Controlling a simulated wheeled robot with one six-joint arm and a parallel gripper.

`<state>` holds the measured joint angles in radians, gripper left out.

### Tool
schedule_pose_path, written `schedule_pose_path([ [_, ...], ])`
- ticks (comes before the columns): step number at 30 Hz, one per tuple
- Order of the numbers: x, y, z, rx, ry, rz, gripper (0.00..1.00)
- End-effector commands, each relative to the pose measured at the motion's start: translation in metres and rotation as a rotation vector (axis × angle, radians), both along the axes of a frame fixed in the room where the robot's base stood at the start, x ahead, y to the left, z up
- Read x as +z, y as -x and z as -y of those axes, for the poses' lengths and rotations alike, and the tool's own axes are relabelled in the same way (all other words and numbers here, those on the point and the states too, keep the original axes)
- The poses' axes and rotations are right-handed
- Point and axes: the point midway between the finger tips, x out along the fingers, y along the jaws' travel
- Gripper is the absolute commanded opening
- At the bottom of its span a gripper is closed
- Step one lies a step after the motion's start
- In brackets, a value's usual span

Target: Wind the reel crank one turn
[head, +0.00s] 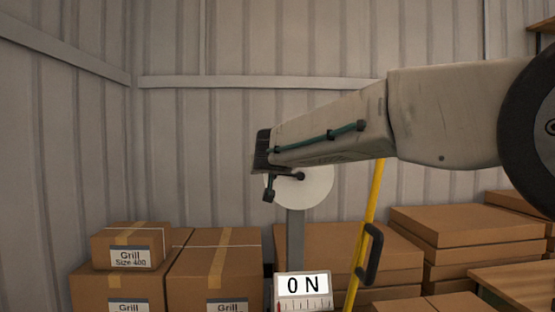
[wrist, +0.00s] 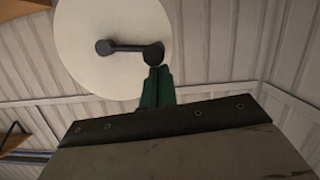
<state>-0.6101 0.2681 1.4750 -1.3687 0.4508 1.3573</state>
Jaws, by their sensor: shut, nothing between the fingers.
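The reel is a pale round disc (head: 315,187) on a grey post, partly hidden by my arm in the head view. It also shows in the wrist view (wrist: 100,75). Its dark crank (head: 285,177) points left from the hub, with a knob (head: 269,196) at its outer end. In the wrist view the knob (wrist: 153,53) is right of the hub. My gripper (wrist: 157,70) has green fingers, shut and empty, with tips just below the knob. I cannot tell whether they touch it. The fingers are not clearly visible in the head view.
A yellow pole (head: 366,235) with a black handle (head: 371,255) leans right of the post. Cardboard boxes (head: 215,265) stand left, and more boxes (head: 465,225) right. A corrugated wall is behind.

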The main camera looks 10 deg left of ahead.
Motion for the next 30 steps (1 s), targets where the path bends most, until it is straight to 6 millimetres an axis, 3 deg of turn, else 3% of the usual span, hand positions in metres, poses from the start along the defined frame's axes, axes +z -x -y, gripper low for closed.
schedule_pose_path([
  [14, -0.048, 0.001, -0.008, 0.0, 0.446, 0.078, 0.0],
  [30, -0.096, -0.002, 0.008, -0.001, 0.951, 0.17, 0.0],
])
